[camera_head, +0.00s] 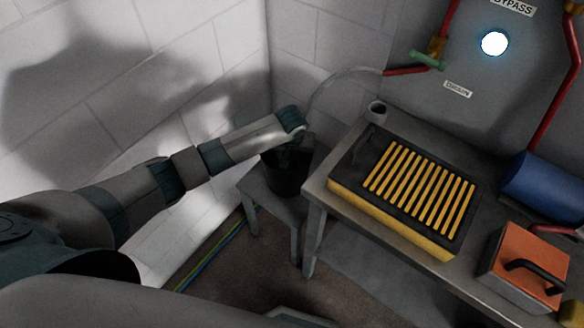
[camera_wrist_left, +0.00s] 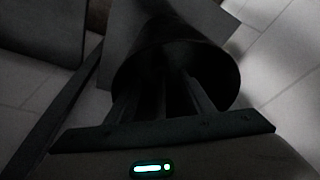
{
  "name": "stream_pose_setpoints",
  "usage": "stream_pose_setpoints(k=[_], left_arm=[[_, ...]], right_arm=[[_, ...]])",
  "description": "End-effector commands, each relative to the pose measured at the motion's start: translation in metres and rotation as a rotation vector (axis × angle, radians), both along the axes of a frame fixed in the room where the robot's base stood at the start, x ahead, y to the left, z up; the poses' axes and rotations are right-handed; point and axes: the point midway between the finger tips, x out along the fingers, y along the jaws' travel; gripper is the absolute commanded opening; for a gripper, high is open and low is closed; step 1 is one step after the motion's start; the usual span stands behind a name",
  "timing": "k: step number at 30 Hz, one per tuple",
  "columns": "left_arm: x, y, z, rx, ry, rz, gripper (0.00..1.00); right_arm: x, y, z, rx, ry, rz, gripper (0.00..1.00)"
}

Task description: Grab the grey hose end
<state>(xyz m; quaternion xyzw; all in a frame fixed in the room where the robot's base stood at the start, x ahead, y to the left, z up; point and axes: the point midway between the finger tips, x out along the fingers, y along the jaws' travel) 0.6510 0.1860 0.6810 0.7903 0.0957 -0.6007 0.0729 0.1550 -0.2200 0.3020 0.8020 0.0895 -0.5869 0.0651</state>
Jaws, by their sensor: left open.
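The grey hose (camera_head: 345,76) arcs from the red pipe at the drain valve down to the left. Its lower end is lost behind my left gripper (camera_head: 299,138) and the dark bucket (camera_head: 287,174), so I cannot see the hose end. The bucket stands on a small grey stool in the corner. My left gripper is open, at the bucket's mouth. In the left wrist view, the gripper's fingers (camera_wrist_left: 163,97) reach toward the dark bucket (camera_wrist_left: 175,45), whose inside is too dark to read. My right gripper is in neither view.
A blue cylinder (camera_head: 545,188) is at the right. White block walls close in behind the bucket.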

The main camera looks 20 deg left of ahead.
Motion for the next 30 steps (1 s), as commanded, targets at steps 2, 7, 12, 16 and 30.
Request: stream_pose_setpoints(k=[2, 7, 12, 16, 30], left_arm=[[0.000, 0.000, -0.002, 0.001, 0.000, 0.000, 0.48], [0.000, 0.000, -0.002, 0.000, 0.000, 0.000, 0.48], [0.001, 0.000, -0.003, 0.001, 0.001, 0.000, 0.48], [0.002, 0.001, -0.009, 0.001, 0.001, -0.001, 0.48], [0.012, 0.005, -0.051, 0.001, 0.000, -0.001, 0.48]], right_arm=[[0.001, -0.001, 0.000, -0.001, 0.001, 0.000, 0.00], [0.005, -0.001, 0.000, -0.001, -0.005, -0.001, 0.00], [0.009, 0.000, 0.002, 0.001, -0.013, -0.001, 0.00], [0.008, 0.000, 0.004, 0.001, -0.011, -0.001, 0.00], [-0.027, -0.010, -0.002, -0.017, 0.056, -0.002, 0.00]])
